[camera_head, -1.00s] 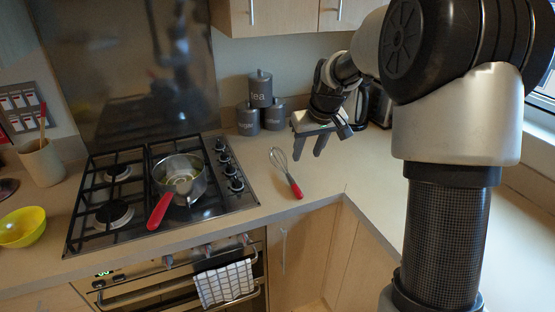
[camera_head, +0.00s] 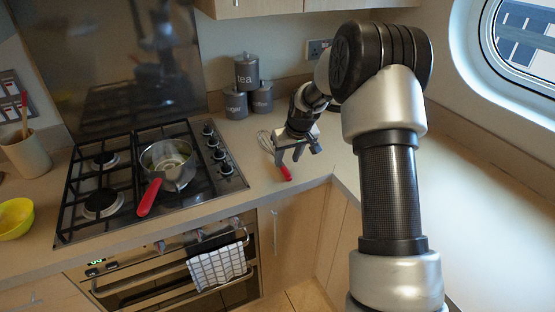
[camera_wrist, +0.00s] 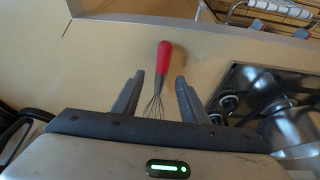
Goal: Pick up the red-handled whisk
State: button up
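The whisk has a red handle (camera_head: 286,173) and a wire head (camera_head: 265,141). It lies on the counter to the right of the hob, partly hidden by my gripper in the head view. My gripper (camera_head: 287,160) is open and empty, above the whisk. In the wrist view, the red handle (camera_wrist: 164,57) points away beyond the fingertips. The wires run back between the two spread fingers of my gripper (camera_wrist: 161,80). The fingers do not visibly touch the whisk.
The gas hob (camera_head: 125,205) holds a red-handled saucepan (camera_head: 168,160) left of the whisk. Grey canisters (camera_head: 236,104) stand behind it at the wall. A yellow bowl (camera_head: 15,218) and a utensil pot (camera_head: 27,155) sit at far left. The counter at right (camera_head: 470,200) is clear.

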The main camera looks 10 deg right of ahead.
aim_at(284, 167)
jog(key=x, duration=0.4)
jog(key=shift+a+f, duration=0.15)
jog(key=shift+f, duration=0.25)
grip_shut()
jog(key=shift+r, duration=0.1)
notch_tip(284, 167, up, 10)
